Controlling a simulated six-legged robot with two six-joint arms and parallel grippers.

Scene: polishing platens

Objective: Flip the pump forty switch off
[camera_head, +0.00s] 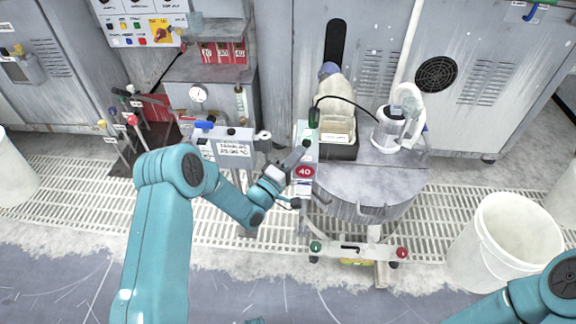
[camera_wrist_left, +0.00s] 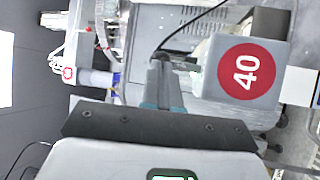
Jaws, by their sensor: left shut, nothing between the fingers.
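A pale box with a round red "40" label (camera_head: 304,172) stands by the left side of a round grey drum. In the left wrist view the label (camera_wrist_left: 247,68) is large and turned sideways, right of my fingers. My left gripper (camera_head: 304,147) is shut and empty, close to the box's upper left side. Its dark fingers show together in the left wrist view (camera_wrist_left: 160,75). I cannot tell whether they touch the box. The switch itself cannot be made out; the gripper may hide it. My right gripper is out of view; only part of that arm shows at lower right.
A sign box (camera_head: 232,148) stands left of the gripper. A white bucket (camera_head: 508,245) stands at right. The front floor is mostly clear.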

